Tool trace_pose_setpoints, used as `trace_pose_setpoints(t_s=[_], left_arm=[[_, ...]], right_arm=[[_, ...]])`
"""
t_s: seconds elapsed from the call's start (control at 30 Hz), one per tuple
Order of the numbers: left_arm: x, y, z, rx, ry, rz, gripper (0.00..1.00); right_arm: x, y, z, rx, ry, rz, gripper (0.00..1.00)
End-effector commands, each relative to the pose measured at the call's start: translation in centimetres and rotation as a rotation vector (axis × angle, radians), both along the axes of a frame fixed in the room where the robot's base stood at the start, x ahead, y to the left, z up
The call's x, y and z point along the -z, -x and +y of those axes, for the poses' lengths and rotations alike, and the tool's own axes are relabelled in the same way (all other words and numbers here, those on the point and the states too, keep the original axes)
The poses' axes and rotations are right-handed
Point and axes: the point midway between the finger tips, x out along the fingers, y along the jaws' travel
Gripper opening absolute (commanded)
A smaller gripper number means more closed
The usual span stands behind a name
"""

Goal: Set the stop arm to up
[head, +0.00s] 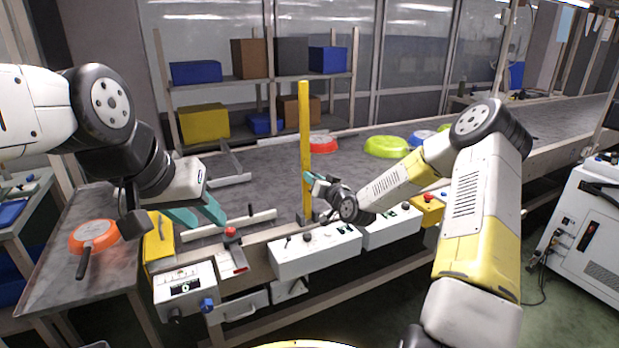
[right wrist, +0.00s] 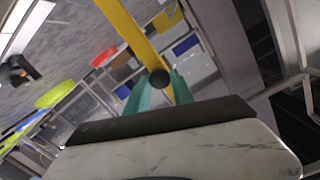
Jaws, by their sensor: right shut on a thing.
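The stop arm (head: 305,130) is a long yellow bar that stands upright at the near side of the conveyor in the head view. In the right wrist view the yellow bar (right wrist: 130,28) runs up and left from between the teal fingers, with a dark round knob (right wrist: 159,77) in front of it. My right gripper (head: 312,183) is shut at the lower part of the stop arm; the exact grip is partly hidden. My left gripper (head: 204,214) is open and empty, above the near left end of the conveyor, apart from the stop arm.
A red pan (head: 322,145) and a green pan (head: 386,147) lie on the conveyor (head: 265,165). An orange pan (head: 94,236) lies on the left table. White control boxes (head: 314,251) line the near edge. A shelf with boxes stands behind.

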Motion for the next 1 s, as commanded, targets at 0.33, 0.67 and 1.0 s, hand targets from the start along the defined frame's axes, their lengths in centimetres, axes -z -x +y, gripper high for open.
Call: trace_pose_setpoints(t_s=[0.33,0.67,1.0], left_arm=[[0.0,0.0,0.0,0.0,0.0,0.0,0.36],[0.0,0.0,0.0,0.0,0.0,0.0,0.36],[0.0,0.0,0.0,0.0,0.0,0.0,0.36]], right_arm=[[0.2,0.0,0.1,-0.002,0.001,0.005,0.5],[0.1,0.3,-0.1,-0.001,0.002,0.004,0.5],[-0.2,5.1,-2.1,-0.001,0.003,0.007,0.5]])
